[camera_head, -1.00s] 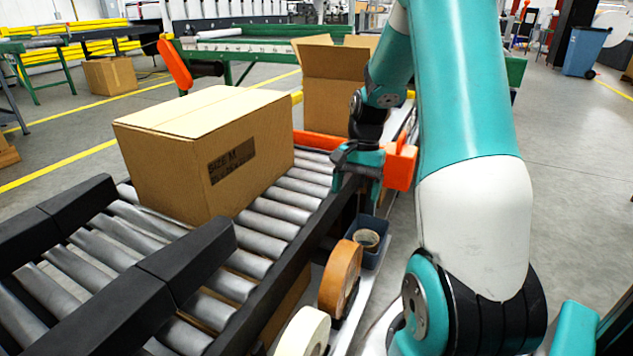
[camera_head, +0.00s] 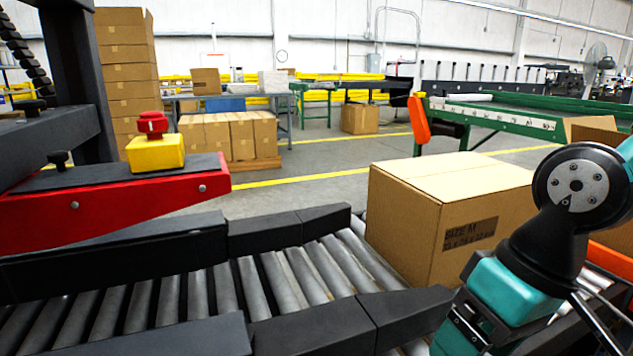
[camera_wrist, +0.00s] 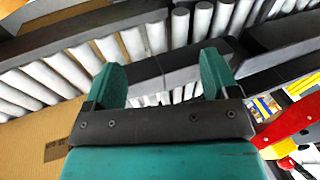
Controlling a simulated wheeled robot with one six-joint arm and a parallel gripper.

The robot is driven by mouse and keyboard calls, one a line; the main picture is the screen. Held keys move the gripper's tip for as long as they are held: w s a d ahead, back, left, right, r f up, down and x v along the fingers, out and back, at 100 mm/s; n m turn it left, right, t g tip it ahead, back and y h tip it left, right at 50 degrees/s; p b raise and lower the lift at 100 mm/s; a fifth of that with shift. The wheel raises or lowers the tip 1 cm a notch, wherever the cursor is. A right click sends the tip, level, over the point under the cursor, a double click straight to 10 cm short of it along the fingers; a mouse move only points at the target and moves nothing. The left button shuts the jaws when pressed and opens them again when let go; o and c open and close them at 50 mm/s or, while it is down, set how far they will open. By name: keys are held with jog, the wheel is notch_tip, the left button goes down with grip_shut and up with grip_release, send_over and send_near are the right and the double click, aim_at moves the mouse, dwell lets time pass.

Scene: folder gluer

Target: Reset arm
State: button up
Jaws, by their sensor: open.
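My gripper shows in the wrist view (camera_wrist: 160,82) with its two teal fingers apart and nothing between them. Beyond the fingers are a black side rail and the metal rollers of the conveyor. In the head view my teal and black wrist is at the lower right, in front of the conveyor; the fingertips cannot be made out there. A closed cardboard box (camera_head: 415,215) marked SIZE M sits on the conveyor rollers (camera_head: 270,285), just left of my wrist. Part of the box also shows in the wrist view (camera_wrist: 25,135).
Black guide rails (camera_head: 290,228) border the rollers. A red machine arm (camera_head: 100,205) with a yellow and red emergency button (camera_head: 154,150) is at left. An orange part (camera_head: 610,262) lies behind my wrist. Stacked boxes (camera_head: 125,65) and a green conveyor (camera_head: 500,115) stand behind open floor.

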jog(key=s+a+r+n+p, duration=0.1)
jog(key=s+r+p, duration=0.1)
jog(key=r+p, duration=1.2)
jog(key=s+a+r+n+p, duration=0.1)
jog(key=r+p, duration=1.4)
jog(key=shift+s+a+r, duration=0.2)
jog(key=shift+s+r, duration=0.15)
jog(key=shift+s, duration=0.05)
